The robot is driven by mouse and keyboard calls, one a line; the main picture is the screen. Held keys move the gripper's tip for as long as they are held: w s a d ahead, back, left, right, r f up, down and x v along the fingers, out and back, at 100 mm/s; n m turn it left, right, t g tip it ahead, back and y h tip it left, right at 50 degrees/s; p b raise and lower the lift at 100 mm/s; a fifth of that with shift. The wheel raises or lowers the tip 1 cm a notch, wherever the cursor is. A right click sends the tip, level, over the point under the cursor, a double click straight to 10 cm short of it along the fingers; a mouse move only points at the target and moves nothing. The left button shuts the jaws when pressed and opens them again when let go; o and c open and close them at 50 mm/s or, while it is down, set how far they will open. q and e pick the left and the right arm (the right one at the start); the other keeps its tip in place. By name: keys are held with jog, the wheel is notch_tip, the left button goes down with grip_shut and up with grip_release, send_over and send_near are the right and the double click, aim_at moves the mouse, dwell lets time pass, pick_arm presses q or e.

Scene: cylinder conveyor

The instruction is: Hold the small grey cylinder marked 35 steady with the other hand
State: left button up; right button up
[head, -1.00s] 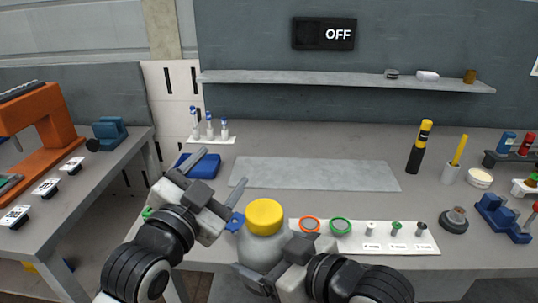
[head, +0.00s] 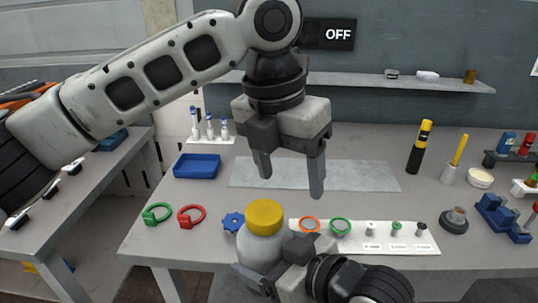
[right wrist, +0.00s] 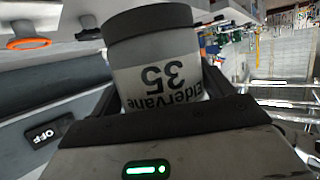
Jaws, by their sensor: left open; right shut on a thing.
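The small grey cylinder (head: 256,248) has a yellow top in the head view, at the front edge of the table. In the right wrist view the cylinder (right wrist: 158,78) shows a label reading "Eldervane 35", upside down. My right gripper (head: 270,266) is shut on it from the front right; the jaws also show around it in the right wrist view (right wrist: 160,108). My left gripper (head: 289,180) is open and empty, fingers pointing down, behind and above the cylinder and apart from it.
A blue tray (head: 197,167), green ring (head: 156,213), red ring (head: 191,216) and blue knob (head: 233,222) lie to the left. A white strip (head: 395,243) with small parts lies right of the cylinder. A grey mat (head: 350,175) behind is bare. A shelf (head: 350,83) hangs behind.

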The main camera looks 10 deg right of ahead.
aim_at(270, 210)
pick_arm(q)
jog(key=a+r+m+y, duration=0.1)
jog(key=a+r+m, duration=0.1)
jog(key=shift+s+a+r+y, duration=0.15)
jog(key=shift+s+a+y, duration=0.15)
jog(key=shift+y, duration=0.1)
jog(key=shift+f, duration=3.9)
